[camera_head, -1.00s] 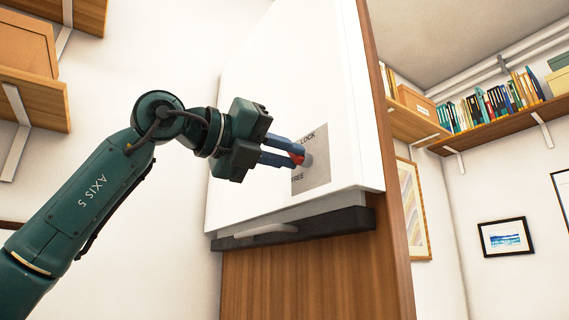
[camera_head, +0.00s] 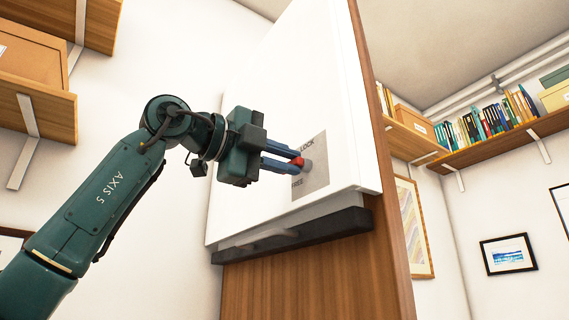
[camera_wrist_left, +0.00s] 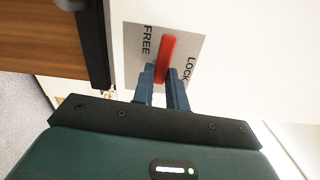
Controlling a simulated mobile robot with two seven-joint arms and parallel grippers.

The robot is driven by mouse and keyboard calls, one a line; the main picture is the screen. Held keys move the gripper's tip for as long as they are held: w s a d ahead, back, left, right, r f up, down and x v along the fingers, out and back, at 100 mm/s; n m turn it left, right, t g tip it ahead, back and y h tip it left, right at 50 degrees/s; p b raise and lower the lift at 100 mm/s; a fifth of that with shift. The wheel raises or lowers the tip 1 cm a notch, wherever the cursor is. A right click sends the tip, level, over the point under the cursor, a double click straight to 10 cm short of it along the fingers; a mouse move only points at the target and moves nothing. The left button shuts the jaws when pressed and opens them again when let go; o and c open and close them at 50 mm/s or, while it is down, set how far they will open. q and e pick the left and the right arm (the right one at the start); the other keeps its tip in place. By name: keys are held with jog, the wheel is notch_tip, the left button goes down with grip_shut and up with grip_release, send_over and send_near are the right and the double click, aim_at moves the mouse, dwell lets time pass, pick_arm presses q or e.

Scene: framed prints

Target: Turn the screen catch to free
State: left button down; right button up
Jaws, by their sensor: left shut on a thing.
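The plate is on the white screen panel (camera_head: 290,90). My left gripper (camera_head: 292,159) is shut on the red handle, its blue fingers on either side of it. In the left wrist view the red handle (camera_wrist_left: 167,52) lies between the words FREE and LOCK, and the left fingertips (camera_wrist_left: 164,75) hold its near end. My right gripper is not in view.
A dark rail (camera_head: 330,230) with a grey handle runs below the panel, above a wooden front (camera_head: 300,280). Shelves with boxes (camera_head: 35,60) are at the left and shelves with books (camera_head: 490,120) at the right. A framed print (camera_head: 508,253) hangs on the right wall.

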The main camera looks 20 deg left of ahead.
pick_arm(q)
jog(key=shift+a+n, duration=0.1)
jog(key=shift+n, duration=0.4)
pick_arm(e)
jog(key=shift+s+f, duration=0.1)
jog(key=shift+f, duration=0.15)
pick_arm(q)
jog(key=c, duration=1.4)
grip_release()
jog(key=b+v, duration=0.2)
jog(key=v, duration=1.1)
jog(key=shift+b, duration=0.4)
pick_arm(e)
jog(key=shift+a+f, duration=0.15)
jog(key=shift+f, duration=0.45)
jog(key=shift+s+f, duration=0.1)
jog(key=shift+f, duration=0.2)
